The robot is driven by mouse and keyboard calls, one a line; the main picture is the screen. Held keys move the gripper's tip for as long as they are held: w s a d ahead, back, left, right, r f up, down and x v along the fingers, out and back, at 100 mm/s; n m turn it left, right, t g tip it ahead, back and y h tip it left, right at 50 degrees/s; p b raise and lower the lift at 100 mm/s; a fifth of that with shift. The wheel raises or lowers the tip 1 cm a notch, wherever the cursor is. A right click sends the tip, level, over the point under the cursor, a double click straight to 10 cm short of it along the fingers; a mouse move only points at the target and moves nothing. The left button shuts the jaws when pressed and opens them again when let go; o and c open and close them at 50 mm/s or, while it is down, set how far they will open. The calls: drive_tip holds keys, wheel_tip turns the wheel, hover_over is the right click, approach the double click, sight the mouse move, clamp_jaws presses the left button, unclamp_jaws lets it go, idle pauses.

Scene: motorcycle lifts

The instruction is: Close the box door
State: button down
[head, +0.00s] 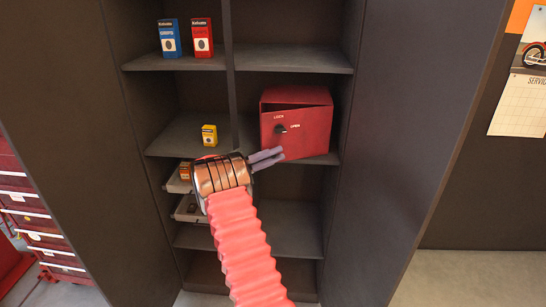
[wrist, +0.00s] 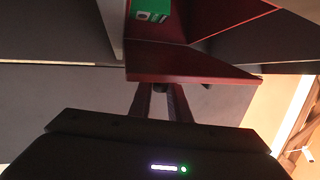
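The red box (head: 296,96) stands on a middle shelf in the right column of the cabinet. Its door (head: 308,132) carries a dark knob (head: 281,129) and the words LOCK and OPEN. The door is ajar, with a dark gap along its top. My gripper (head: 281,154) is by the door's lower left, below the knob; contact cannot be told. In the wrist view the two fingers of my gripper (wrist: 162,90) are apart and point at the red door (wrist: 185,63). A green item with a white label (wrist: 150,10) shows beyond the door.
Blue (head: 169,38) and red (head: 202,37) packages stand on the upper left shelf. A yellow package (head: 209,135) is on the shelf below, above small open drawers (head: 187,208). Tall cabinet doors flank the shelves. The lower right shelf (head: 290,231) is clear.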

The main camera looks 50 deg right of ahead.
drive_tip(key=c, duration=2)
unclamp_jaws()
drive_tip(key=shift+s+d+f, duration=0.1)
drive_tip(key=shift+d+f, duration=0.05)
drive_tip(key=shift+f, duration=0.2)
drive_tip(key=o, duration=0.3)
drive_tip(key=shift+r, duration=0.15)
drive_tip(key=shift+o, duration=0.2)
drive_tip(key=shift+w, duration=0.2)
drive_tip(key=shift+a, duration=0.2)
drive_tip(key=v, duration=1.3)
drive_tip(key=shift+w+a, duration=0.2)
drive_tip(key=shift+a, duration=0.1)
